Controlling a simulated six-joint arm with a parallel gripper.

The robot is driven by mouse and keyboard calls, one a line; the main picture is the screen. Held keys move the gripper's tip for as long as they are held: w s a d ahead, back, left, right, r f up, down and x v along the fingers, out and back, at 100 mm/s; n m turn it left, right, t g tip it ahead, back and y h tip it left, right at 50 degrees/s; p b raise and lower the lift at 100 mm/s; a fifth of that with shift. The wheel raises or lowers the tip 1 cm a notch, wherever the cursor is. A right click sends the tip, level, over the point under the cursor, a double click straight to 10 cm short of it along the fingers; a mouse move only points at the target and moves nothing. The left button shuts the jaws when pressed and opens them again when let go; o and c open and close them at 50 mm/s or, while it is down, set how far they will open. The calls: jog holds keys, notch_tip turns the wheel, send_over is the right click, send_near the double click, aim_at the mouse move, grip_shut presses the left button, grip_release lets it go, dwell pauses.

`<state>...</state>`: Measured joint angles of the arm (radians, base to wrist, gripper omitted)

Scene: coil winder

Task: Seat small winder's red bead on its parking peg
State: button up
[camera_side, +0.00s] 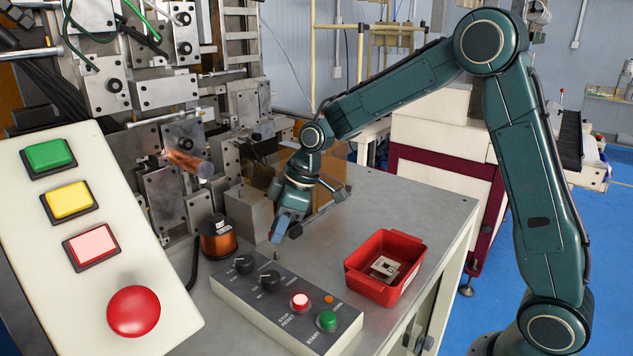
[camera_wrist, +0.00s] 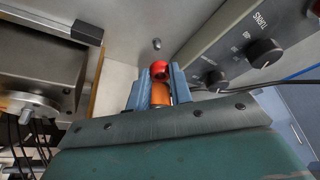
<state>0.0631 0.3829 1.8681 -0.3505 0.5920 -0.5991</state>
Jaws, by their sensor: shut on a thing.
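My gripper (camera_side: 281,232) hangs over the bench behind the knob box, pointing down. In the wrist view its two blue fingers (camera_wrist: 157,82) are shut on the red bead (camera_wrist: 159,70), which sits at the fingertips. The bead is hidden in the side view. A short grey parking peg (camera_wrist: 156,43) stands on the bench just past the bead in the wrist view, apart from it. The peg also shows small below my gripper in the side view (camera_side: 276,257). An orange-copper shape (camera_wrist: 160,94) shows between the fingers; I cannot tell what it is.
The small winder's knob box (camera_side: 285,310) is close by. A red bin (camera_side: 372,286) holding a small part is on the right. The bench (camera_side: 405,205) behind the bin is clear.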

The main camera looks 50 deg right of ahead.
aim_at(282, 258)
jog(key=shift+f, duration=1.3)
jog(key=shift+f, duration=1.1)
jog(key=o, duration=1)
jog(key=shift+r, duration=0.1)
jog(key=v, duration=1.3)
jog(key=shift+s+d+r, duration=0.1)
jog(key=shift+s+r, duration=0.05)
jog(key=shift+r, duration=0.15)
